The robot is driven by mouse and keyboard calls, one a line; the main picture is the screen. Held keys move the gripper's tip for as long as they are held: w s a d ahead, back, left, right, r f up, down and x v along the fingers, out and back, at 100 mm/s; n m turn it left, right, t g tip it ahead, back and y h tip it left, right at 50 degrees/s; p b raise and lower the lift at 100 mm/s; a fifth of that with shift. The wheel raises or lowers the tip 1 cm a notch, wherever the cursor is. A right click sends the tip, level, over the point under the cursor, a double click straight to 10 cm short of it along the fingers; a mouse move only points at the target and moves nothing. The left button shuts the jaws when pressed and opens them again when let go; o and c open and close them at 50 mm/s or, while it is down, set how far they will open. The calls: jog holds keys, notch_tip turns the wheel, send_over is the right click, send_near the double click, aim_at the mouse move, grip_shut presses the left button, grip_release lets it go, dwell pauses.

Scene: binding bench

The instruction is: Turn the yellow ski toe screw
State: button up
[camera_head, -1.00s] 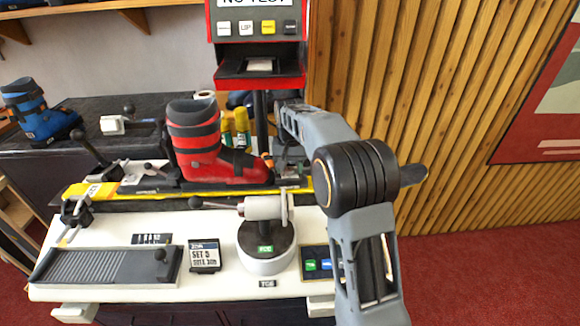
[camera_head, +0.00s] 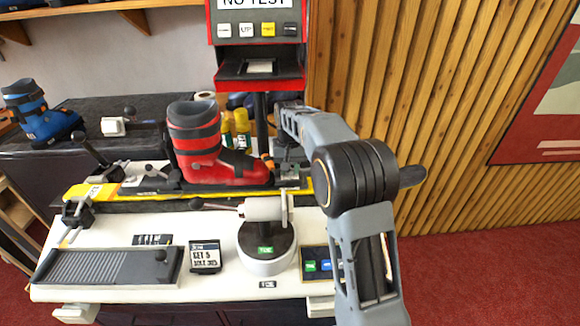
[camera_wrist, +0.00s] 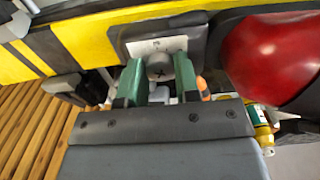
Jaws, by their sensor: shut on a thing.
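The yellow ski (camera_head: 105,190) lies along the bench and carries a red boot (camera_head: 205,150). Its grey toe piece (camera_head: 290,173) stands at the boot's toe. In the wrist view, the toe screw (camera_wrist: 160,67) is a round grey cross-slotted head below a light plate (camera_wrist: 150,45). My gripper (camera_wrist: 160,80) has its two green fingers on either side of the screw head, shut on it. The yellow ski (camera_wrist: 95,38) and red boot (camera_wrist: 265,60) also show there. In the head view my arm hides most of the gripper.
A white turning device with a round base (camera_head: 266,262) stands in front of the ski. A red test machine (camera_head: 258,85) rises behind. Yellow bottles (camera_head: 242,130) stand behind the boot. A blue boot (camera_head: 40,115) is at the far left. A grey tray (camera_head: 105,266) lies at the front left.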

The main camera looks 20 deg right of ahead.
jog(key=n+p, duration=0.2)
jog(key=n, duration=0.3)
jog(key=shift+r, duration=0.1)
jog(key=n+p, duration=0.2)
jog(key=n, duration=0.3)
jog(key=shift+n, duration=0.4)
dwell(0.3)
jog(key=o, duration=0.9)
jog(key=shift+o, duration=0.2)
notch_tip(320, 180, up, 14)
